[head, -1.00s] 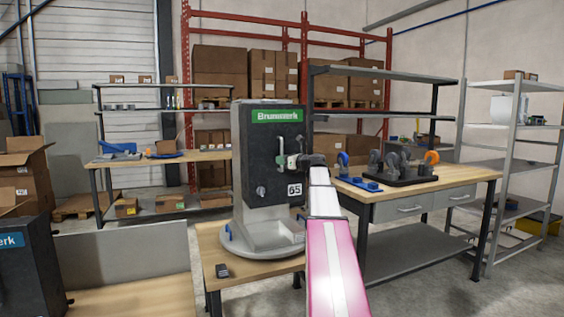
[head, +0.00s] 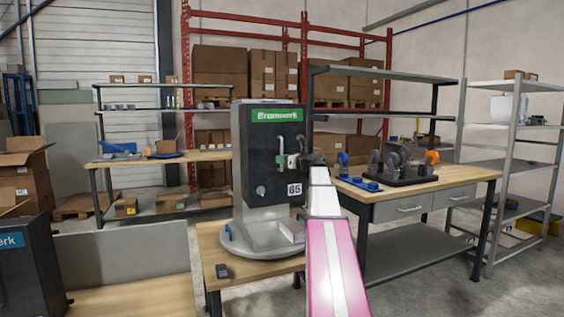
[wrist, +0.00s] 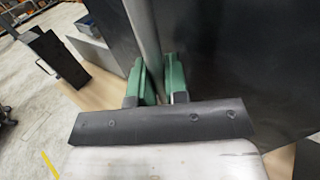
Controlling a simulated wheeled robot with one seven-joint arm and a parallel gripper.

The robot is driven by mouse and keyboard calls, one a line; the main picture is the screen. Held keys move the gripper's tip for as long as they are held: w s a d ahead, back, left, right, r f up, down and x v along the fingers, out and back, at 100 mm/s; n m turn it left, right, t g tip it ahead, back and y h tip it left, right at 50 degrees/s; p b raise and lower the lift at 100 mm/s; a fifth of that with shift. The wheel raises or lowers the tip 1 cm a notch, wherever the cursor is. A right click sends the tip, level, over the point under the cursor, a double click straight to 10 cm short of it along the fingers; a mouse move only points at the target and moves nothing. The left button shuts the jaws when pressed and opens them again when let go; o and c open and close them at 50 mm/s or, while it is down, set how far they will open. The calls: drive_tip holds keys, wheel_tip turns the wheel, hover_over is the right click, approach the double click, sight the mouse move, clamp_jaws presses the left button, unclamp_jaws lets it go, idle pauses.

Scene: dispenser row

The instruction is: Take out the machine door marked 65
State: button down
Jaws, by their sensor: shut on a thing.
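The machine door (head: 258,160) is a dark panel on the front of a light grey machine, with a green "Brunwerk" label at its top and a "65" plate (head: 294,189) low on its right. A round grey knob (head: 260,190) sits low on its left. A grey upright bar handle (head: 281,148) stands out from the door. My gripper (head: 291,161) reaches in from the right at the handle. In the wrist view, its green finger pads (wrist: 156,82) are on both sides of the handle bar (wrist: 143,35). The dark door face (wrist: 245,65) fills the right side there.
A round grey basin (head: 258,243) lies under the door on a wooden table (head: 215,240), with a small dark object (head: 222,271) at its front left. A workbench (head: 440,180) with tools stands to the right. Another dark machine (head: 30,270) stands at lower left.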

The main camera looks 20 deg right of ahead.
sight(282, 152)
drive_tip(key=shift+r, duration=1.65)
drive_tip(key=shift+s, duration=0.15)
idle(0.4)
drive_tip(key=s, duration=1.9)
drive_tip(key=shift+s+d, duration=0.2)
drive_tip(key=shift+d, duration=0.15)
idle(3.2)
drive_tip(key=shift+s, duration=0.1)
